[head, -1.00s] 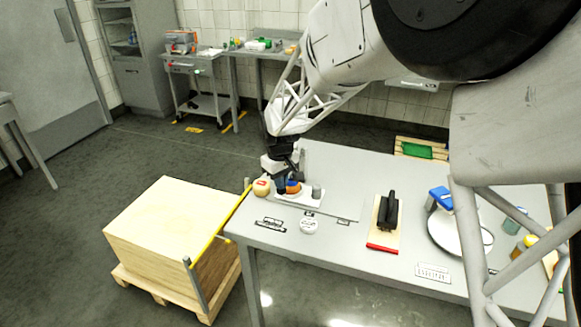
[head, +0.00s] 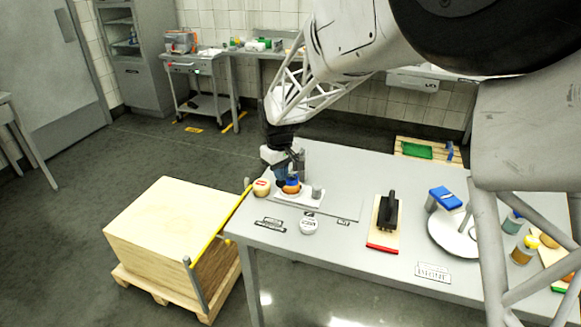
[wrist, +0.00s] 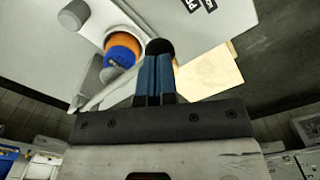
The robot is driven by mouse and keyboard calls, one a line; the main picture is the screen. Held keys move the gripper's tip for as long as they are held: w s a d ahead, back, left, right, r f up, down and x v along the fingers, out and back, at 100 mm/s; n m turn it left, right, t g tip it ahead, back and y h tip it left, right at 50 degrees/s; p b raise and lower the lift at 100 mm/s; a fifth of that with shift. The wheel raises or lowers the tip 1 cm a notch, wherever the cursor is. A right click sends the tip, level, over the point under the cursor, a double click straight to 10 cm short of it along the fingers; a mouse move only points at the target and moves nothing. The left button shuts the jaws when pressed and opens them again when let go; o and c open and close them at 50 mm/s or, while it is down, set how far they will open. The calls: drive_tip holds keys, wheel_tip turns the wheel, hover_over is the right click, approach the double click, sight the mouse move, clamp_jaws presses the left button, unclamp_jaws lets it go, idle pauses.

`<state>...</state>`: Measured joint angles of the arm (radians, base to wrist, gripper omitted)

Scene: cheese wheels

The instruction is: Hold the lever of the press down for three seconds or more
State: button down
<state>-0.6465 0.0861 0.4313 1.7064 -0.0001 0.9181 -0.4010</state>
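The press stands on a white base (head: 284,194) at the table's left end. In the wrist view, an orange cheese wheel (wrist: 124,42) sits beneath the press's round blue pad (wrist: 120,57). A dark round knob (wrist: 160,47), apparently the end of the lever, shows at my fingertips. My gripper (wrist: 157,58) has its two blue fingers side by side with no clear gap. They overlap the knob's near edge; whether they press on it I cannot tell. In the head view, my gripper (head: 280,178) is low beside the cheese, and the lever is mostly hidden.
A pale cheese wheel with a red mark (head: 261,188) stands just left of the press. A white round tub (head: 309,225) is in front. A yellow rail (head: 222,222) is beyond the table's left edge.

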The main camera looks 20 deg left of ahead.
drive_tip(key=shift+r, duration=3.4)
drive_tip(key=shift+d+r, duration=0.1)
drive_tip(key=shift+d, duration=0.1)
drive_tip(key=s+d+r+m, duration=0.2)
drive_tip(key=s+d+r, duration=0.15)
drive_tip(key=d, duration=0.65)
drive_tip(key=s+d+r+m+t, duration=0.15)
drive_tip(key=s+d, duration=0.25)
drive_tip(key=d, duration=0.5)
drive_tip(key=s+d+r+m, duration=0.3)
drive_tip(key=d+r, duration=0.1)
drive_tip(key=d, duration=0.6)
drive_tip(key=s+d+f+m, duration=0.1)
drive_tip(key=s+d+m, duration=0.1)
drive_tip(key=s+d, duration=0.6)
drive_tip(key=s+d+f+m+t, duration=0.1)
drive_tip(key=s+d+f+m, duration=0.1)
drive_tip(key=s+d, duration=0.7)
drive_tip(key=s+m, duration=0.1)
drive_tip(key=s, duration=0.3)
drive_tip(key=shift+f+m, duration=0.2)
drive_tip(key=shift+m, duration=0.15)
